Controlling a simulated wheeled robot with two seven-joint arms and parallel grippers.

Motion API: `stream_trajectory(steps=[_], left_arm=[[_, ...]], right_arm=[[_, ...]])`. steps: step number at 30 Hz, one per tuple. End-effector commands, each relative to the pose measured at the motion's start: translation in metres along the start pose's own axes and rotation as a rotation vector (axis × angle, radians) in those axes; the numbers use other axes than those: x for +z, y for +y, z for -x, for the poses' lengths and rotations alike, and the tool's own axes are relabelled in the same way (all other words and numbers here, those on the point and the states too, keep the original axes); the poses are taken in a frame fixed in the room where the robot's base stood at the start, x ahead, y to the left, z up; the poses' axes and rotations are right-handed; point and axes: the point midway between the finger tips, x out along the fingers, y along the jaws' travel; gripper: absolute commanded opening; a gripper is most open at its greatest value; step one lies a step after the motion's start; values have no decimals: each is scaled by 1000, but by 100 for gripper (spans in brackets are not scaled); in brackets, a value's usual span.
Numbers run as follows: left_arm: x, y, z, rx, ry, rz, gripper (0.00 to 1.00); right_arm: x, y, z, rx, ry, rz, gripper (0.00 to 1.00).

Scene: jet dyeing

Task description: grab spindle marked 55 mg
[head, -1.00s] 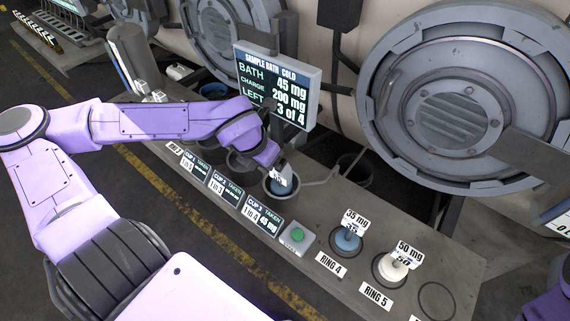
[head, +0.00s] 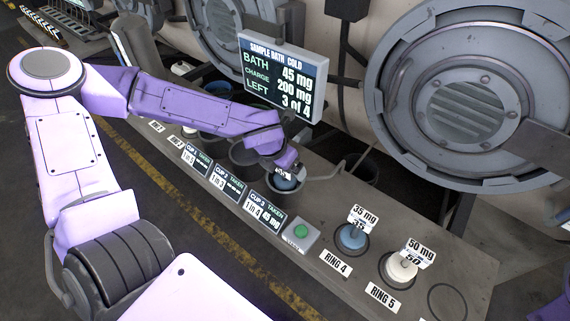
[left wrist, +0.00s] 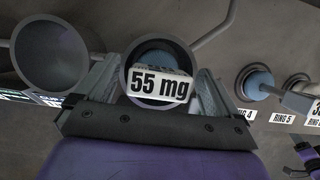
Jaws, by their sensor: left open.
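The spindle marked 55 mg (left wrist: 159,86) stands in a dark round cup (left wrist: 188,58), its white tag facing the left wrist camera and its blue body partly hidden behind the tag. In the head view its blue top (head: 285,184) shows in the cup behind the CUP 3 card. My left gripper (left wrist: 155,92) is open, with one finger on each side of the tag. In the head view the left gripper (head: 287,170) is right over that cup, and its fingers are mostly hidden. I cannot tell whether the fingers touch the spindle. My right gripper is not clearly visible.
A blue spindle marked 35 mg (head: 351,237) stands at RING 4 and a white one marked 50 mg (head: 402,266) at RING 5. A green button box (head: 300,235) sits beside the CUP 3 card (head: 264,211). A display (head: 284,82) stands behind my left arm. An empty ring (head: 447,302) is at the right.

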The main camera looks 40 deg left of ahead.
Motion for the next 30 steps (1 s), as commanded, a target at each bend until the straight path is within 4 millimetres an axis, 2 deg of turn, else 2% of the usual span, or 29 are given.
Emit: stream_trajectory(steps=[1, 8, 9, 17, 20, 26, 30], left_arm=[[0, 0, 0, 0, 0, 0, 89], [0, 0, 0, 0, 0, 0, 14], [0, 0, 0, 0, 0, 0, 1], [1, 0, 2, 0, -2, 0, 0], [5, 0, 8, 0, -5, -1, 0], [19, 0, 41, 1, -10, 0, 0], [32, 0, 74, 0, -10, 1, 0]], right_arm=[[0, 0, 0, 0, 0, 0, 43], [0, 0, 0, 0, 0, 0, 43], [0, 0, 0, 0, 0, 0, 43], [0, 0, 0, 0, 0, 0, 43], [0, 0, 1, 0, 0, 0, 43], [0, 0, 2, 0, 0, 0, 43], [0, 0, 0, 0, 0, 0, 43]])
